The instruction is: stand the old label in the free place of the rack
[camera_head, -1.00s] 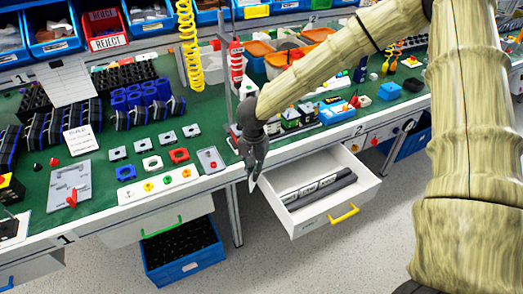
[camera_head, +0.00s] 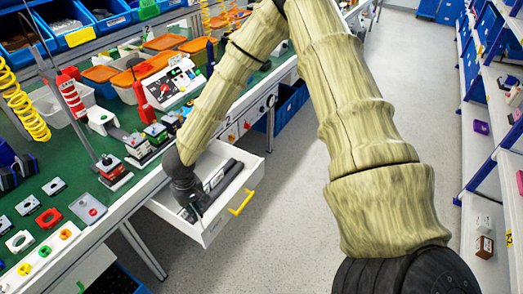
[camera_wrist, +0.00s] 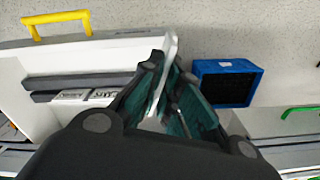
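The open white drawer (camera_head: 255,182) with a yellow handle holds the dark grey rack (camera_head: 232,168), in which several white labels stand. The rack (camera_wrist: 45,96) and its labels (camera_wrist: 85,94) also show in the wrist view, left of my fingers. My gripper (camera_head: 197,212) points down at the left part of the drawer. In the wrist view my gripper (camera_wrist: 165,75) is shut on a thin pale plate, seen nearly edge-on, which looks like the old label (camera_wrist: 170,45). My fingers and arm hide part of the rack, and I cannot make out its free place.
The green workbench (camera_head: 115,215) with switch parts, bins and a yellow coiled hose (camera_head: 22,105) lies left of the drawer. A blue crate (camera_wrist: 227,82) is low beside the drawer. Shelves (camera_head: 490,120) stand at right; the floor between is clear.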

